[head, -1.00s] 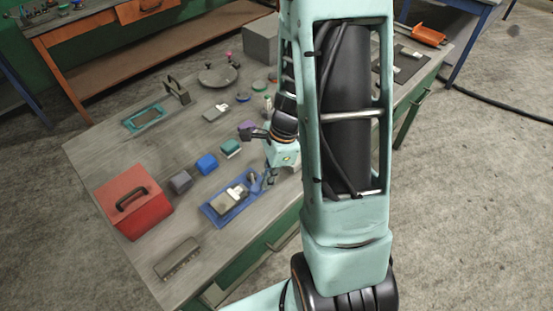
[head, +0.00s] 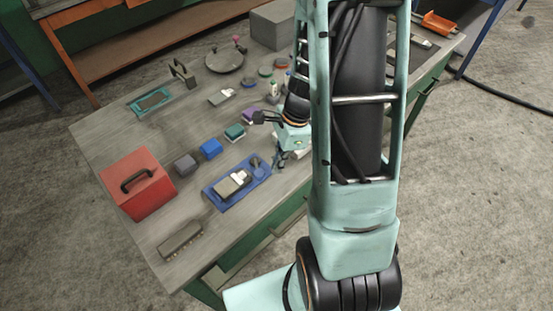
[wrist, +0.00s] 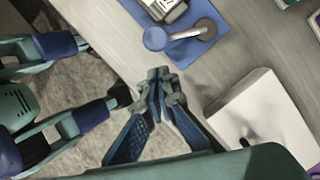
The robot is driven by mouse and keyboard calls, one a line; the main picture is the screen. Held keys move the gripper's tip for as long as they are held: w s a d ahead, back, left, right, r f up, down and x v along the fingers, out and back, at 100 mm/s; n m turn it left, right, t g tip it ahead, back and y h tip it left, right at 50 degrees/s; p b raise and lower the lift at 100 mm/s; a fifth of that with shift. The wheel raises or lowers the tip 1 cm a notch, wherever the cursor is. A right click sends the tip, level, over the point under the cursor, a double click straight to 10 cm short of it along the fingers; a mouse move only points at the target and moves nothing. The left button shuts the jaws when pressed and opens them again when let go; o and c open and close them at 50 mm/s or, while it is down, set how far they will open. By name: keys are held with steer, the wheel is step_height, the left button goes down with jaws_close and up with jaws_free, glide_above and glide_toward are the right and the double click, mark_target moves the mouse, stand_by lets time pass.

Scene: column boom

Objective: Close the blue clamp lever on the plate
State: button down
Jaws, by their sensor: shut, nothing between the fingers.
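The blue plate (head: 222,201) lies on the grey workbench near its front edge. It carries a grey-and-white block (head: 232,184) and, at its right end, the clamp lever (head: 256,164). In the wrist view the plate (wrist: 196,48) shows at the top. The lever there has a round pivot, a pale bar and a blue knob (wrist: 154,38) near the plate's edge. I cannot tell how far the lever is turned. My gripper (wrist: 162,76) is shut and empty, below the knob in that view and apart from it. In the head view my gripper (head: 279,163) is right of the plate.
A white box (wrist: 265,122) is close to the right of my fingers in the wrist view. The bench's front edge is close.

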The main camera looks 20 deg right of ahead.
steer(key=d+r, duration=0.2)
steer(key=shift+s+d, duration=0.15)
steer(key=shift+d, duration=0.2)
steer(key=v, duration=0.8)
steer(key=shift+s+r, duration=0.15)
steer(key=shift+s, duration=0.05)
steer(key=shift+a, duration=0.15)
